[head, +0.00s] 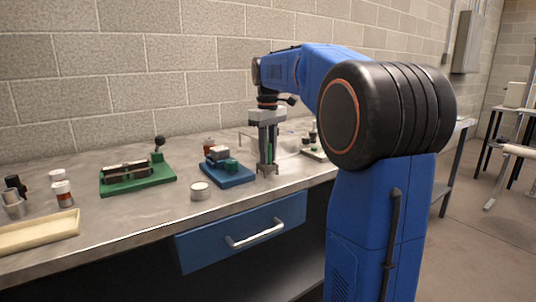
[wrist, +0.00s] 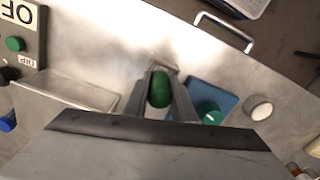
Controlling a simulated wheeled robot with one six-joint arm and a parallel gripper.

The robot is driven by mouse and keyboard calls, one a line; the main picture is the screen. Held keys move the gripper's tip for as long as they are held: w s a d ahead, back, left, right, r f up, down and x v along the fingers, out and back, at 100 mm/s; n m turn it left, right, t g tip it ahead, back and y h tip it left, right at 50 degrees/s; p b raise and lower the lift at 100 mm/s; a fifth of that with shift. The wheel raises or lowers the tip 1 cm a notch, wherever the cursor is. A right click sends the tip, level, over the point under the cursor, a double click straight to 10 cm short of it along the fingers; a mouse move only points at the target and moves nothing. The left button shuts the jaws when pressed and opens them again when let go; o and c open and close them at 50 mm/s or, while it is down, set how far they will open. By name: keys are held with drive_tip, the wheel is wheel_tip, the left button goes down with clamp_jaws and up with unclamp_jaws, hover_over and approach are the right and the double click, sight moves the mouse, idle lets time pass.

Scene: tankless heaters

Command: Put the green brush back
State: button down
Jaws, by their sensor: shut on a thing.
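My gripper (head: 267,168) hangs pointing down over the workbench, to the right of a blue-based device. It is shut on the green brush, whose rounded green end (wrist: 160,90) shows between the two fingers in the wrist view. In the head view the fingers hide most of the brush, and only a little green shows between them. The fingertips (wrist: 161,70) are close to the bench top; I cannot tell whether the brush touches it.
The blue-based device (head: 229,173) with a green knob and a round white-topped tin (head: 200,190) stand left of my gripper. Farther left are a green-based device (head: 137,178), small jars (head: 62,192) and a cream tray (head: 38,232). A control panel (wrist: 22,48) shows in the wrist view.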

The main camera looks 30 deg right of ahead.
drive_tip(key=shift+f, duration=0.15)
drive_tip(key=c, duration=1.5)
unclamp_jaws()
wheel_tip(320, 180, up, 12)
drive_tip(key=shift+r, duration=0.15)
drive_tip(key=s+a+f+m+t, duration=0.2)
drive_tip(key=s+a+f, duration=0.95)
drive_tip(key=s, duration=0.35)
drive_tip(key=s+a+f+t, duration=0.1)
drive_tip(key=s+f, duration=0.4)
drive_tip(key=f, duration=0.1)
drive_tip(key=s+a+f+m+t, duration=0.1)
drive_tip(key=s+a+f, duration=0.1)
drive_tip(key=s+f, duration=0.3)
drive_tip(key=s+a+f, duration=0.1)
drive_tip(key=s+f, duration=0.4)
drive_tip(key=f, duration=0.4)
drive_tip(key=shift+a+t, duration=0.2)
drive_tip(key=shift+t, duration=0.2)
